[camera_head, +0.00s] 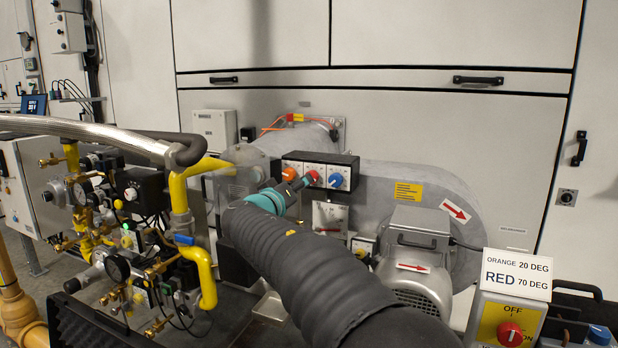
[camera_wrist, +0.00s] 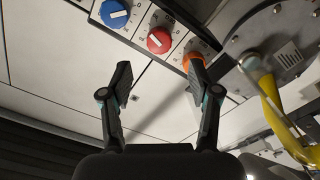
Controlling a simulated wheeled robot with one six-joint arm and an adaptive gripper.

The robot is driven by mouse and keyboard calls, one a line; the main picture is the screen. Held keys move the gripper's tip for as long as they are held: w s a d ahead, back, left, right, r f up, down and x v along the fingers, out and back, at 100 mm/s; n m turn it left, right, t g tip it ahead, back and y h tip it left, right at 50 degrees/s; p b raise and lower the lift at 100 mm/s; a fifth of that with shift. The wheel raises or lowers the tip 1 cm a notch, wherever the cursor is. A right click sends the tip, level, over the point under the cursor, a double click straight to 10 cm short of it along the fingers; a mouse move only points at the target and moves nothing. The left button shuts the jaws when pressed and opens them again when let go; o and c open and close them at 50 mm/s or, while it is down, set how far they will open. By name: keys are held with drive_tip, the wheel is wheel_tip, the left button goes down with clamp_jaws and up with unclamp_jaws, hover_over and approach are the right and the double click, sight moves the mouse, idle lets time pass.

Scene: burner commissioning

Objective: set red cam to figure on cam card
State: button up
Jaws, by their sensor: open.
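The red cam (camera_head: 312,177) is a round knob in the middle of a black-framed panel, between an orange cam (camera_head: 289,174) and a blue cam (camera_head: 336,180). The cam card (camera_head: 517,270) reads "ORANGE 20 DEG, RED 70 DEG". My gripper (camera_head: 297,185) reaches up close to the red cam from the lower left. In the wrist view my gripper (camera_wrist: 160,72) is open and empty, with the red cam (camera_wrist: 159,40) just beyond the gap between its fingers. The red cam has a pale pointer mark; its scale figures are too small to read. One finger partly covers the orange cam (camera_wrist: 193,60).
Yellow gas pipes (camera_head: 203,270) and brass valves crowd the left. A grey motor (camera_head: 420,265) stands below right of the panel. A yellow box with a red OFF/ON switch (camera_head: 510,334) sits below the card. In the wrist view a yellow pipe (camera_wrist: 272,95) is at right.

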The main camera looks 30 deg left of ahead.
drive_tip(key=w+p, duration=0.1)
drive_tip(key=w, duration=0.7)
drive_tip(key=shift+a+p, duration=0.3)
drive_tip(key=shift+a, duration=0.1)
drive_tip(key=c, duration=1.1)
